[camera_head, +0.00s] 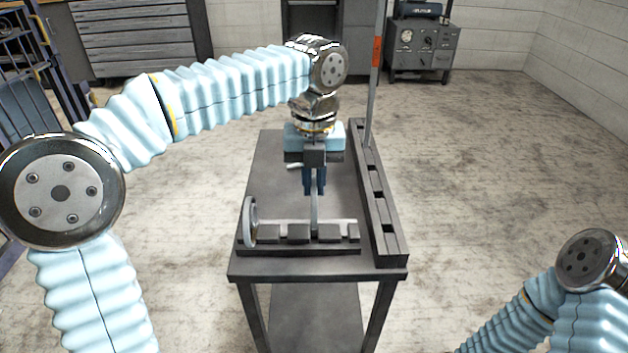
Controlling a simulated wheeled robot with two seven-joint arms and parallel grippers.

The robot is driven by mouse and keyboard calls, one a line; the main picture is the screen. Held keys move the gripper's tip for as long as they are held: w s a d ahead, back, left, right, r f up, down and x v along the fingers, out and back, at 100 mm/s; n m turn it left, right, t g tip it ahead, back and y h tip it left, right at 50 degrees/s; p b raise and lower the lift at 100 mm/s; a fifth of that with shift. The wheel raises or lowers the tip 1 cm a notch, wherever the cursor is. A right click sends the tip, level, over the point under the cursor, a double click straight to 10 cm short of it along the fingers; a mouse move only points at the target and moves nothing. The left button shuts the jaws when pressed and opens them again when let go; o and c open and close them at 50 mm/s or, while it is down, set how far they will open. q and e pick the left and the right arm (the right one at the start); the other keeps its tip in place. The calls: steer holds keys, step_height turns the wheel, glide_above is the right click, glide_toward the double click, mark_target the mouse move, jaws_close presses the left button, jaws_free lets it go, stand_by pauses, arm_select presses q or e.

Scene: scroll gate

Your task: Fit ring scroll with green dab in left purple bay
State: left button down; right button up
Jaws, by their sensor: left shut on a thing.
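My left gripper (314,192) points straight down over the table, above the front rack. Its dark fingers are shut on a thin grey upright piece (314,214), seen nearly edge-on, whose lower end is at the front rack (298,248). I cannot tell whether this piece is the ring scroll or whether it sits in a slot. A pale grey ring (249,222) stands upright at the left end of the front rack. I can make out no green dab and no purple bay. My right gripper is out of view; only part of its arm shows at bottom right.
A long dark rack (391,240) with several bays runs along the right side of the dark table (268,180). A tall grey pole with an orange band (376,52) rises from it. A small white thing (293,166) is partly hidden behind my left gripper. The table's left rear is clear.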

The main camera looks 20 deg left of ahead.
arm_select(q)
steer(key=shift+r, duration=3.45)
